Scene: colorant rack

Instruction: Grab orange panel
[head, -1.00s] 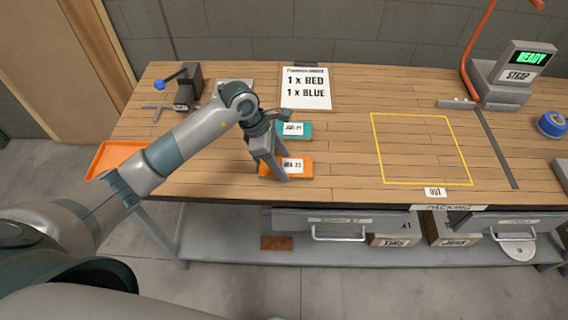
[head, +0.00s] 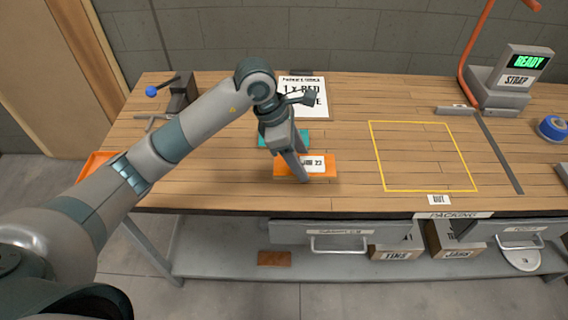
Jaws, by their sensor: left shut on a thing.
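The orange panel (head: 324,171) is a flat piece with a white label, near the front edge of the workbench. My left gripper (head: 297,172) reaches down from above and is shut on it, its fingers covering the panel's middle-left part. I cannot tell whether the panel is clear of the bench top. A teal panel (head: 298,138) lies just behind it, partly hidden by the gripper. My right gripper is not in view.
An orange tray (head: 97,163) stands at the bench's left end, partly behind my arm. A printed sheet (head: 313,102) lies behind the panels. A yellow outlined square (head: 424,156) to the right is empty. A strap machine (head: 503,88) stands at the back right.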

